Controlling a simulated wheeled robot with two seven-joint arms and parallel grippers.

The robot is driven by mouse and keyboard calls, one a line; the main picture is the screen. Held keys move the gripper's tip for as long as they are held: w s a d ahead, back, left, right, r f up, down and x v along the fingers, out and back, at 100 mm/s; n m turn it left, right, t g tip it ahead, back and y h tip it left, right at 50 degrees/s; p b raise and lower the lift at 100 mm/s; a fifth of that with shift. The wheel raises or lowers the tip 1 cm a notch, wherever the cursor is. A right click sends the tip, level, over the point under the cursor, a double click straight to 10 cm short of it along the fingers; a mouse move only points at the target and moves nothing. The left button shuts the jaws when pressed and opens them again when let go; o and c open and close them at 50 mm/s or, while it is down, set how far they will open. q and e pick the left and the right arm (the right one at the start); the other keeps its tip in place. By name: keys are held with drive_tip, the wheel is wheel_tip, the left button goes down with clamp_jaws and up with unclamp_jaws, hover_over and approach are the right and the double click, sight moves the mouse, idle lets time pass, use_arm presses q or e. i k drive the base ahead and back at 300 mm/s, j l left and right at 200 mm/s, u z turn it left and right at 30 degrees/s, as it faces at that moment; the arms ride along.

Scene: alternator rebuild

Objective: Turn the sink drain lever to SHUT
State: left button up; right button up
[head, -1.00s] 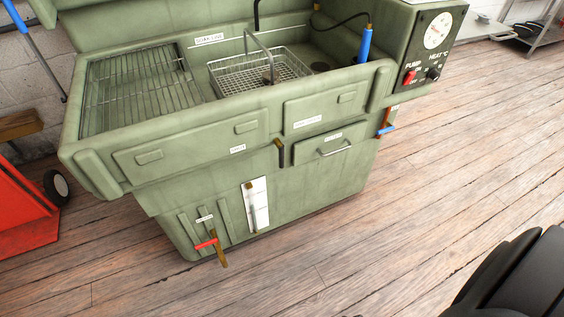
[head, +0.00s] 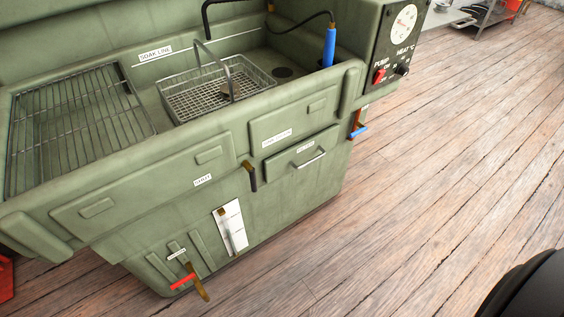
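The green parts-washing sink (head: 150,195) fills the left and middle of the head view. A red-handled lever (head: 182,282) with a brass-coloured valve part (head: 199,284) sits low on its front left. A blue-handled lever (head: 359,131) sits on its right side. A small dark lever (head: 250,177) hangs at the middle of the front. The labels beside these levers are too small to read, so I cannot tell which one is the drain lever or where SHUT lies. Neither of my grippers is in view.
A wire basket (head: 190,101) and a wire rack (head: 75,130) are in the sink, with a blue-handled brush (head: 329,48) at the back. A control box (head: 398,45) with a dial stands at the right.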

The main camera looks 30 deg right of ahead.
sight(251, 170)
drive_tip(key=i+z, duration=0.2)
drive_tip(key=z, duration=0.15)
drive_tip(key=i+j+z, duration=0.1)
drive_tip(key=i+z, duration=0.25)
drive_tip(key=k+l, duration=0.05)
drive_tip(key=k, duration=0.05)
